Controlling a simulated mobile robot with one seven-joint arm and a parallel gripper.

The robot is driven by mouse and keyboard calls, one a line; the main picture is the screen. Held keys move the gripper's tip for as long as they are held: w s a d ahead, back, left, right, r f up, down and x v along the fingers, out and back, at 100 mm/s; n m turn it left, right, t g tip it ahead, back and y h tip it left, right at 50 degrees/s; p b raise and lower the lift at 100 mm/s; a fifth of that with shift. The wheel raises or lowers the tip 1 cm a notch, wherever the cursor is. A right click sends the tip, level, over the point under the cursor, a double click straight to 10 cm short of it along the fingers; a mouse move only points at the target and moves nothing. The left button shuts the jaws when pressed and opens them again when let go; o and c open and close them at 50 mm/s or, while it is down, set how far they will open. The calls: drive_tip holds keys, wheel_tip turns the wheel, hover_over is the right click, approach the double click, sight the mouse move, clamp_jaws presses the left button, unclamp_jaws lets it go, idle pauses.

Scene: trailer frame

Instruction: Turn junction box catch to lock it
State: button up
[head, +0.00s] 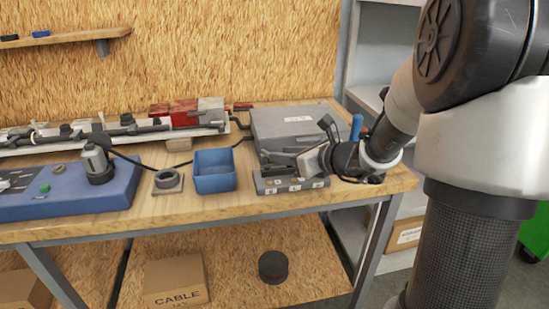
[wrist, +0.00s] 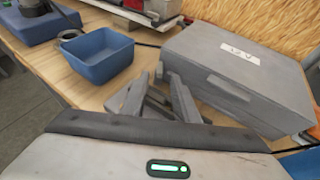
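The junction box is a grey box (wrist: 245,65) with a white label on its lid, at the back right of the bench; it also shows in the head view (head: 298,121). A lighter grey flat bar (wrist: 229,88) sits on its front face and may be the catch; I cannot tell which way it is turned. My gripper (wrist: 153,92) is in front of the box, left of that bar, with its fingers apart. No object is clearly held between them. In the head view my gripper (head: 290,158) partly hides the box's front.
A blue open bin (head: 215,171) stands left of my gripper. A low grey block with labels (head: 291,186) lies below it at the bench's front edge. A blue control panel (head: 65,191) and a rail with red and grey parts (head: 173,114) are farther left.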

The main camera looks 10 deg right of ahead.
sight(267, 151)
drive_tip(key=shift+b+x, duration=0.3)
drive_tip(key=shift+x, duration=1.85)
drive_tip(key=shift+c, duration=0.4)
clamp_jaws()
drive_tip(key=shift+w+d+r+n+y+p, duration=0.1)
drive_tip(key=shift+r+n+y+p, duration=0.25)
drive_tip(key=shift+p, duration=0.35)
drive_tip(key=y+p, duration=0.1)
drive_tip(key=n+g+p, duration=0.1)
drive_tip(key=p, duration=0.1)
drive_tip(key=shift+w+d+r+n+y, duration=0.2)
drive_tip(key=shift+w+d+n+y, duration=0.05)
drive_tip(key=shift+d+y, duration=0.1)
drive_tip(key=shift+w+d+f+n+g+y+p, duration=0.1)
drive_tip(key=shift+w+n+g+y+p, duration=0.05)
drive_tip(key=shift+n+g+y+p, duration=0.35)
drive_tip(key=shift+w+d+f+n+g+y+p, duration=0.1)
drive_tip(key=shift+n+g+y+p, duration=0.15)
drive_tip(key=shift+p, duration=0.3)
drive_tip(key=shift+w+f+n+g+y+p, duration=0.1)
drive_tip(key=shift+f+n+g+y+p, duration=0.2)
drive_tip(key=shift+n+g, duration=0.2)
drive_tip(key=shift+r, duration=0.1)
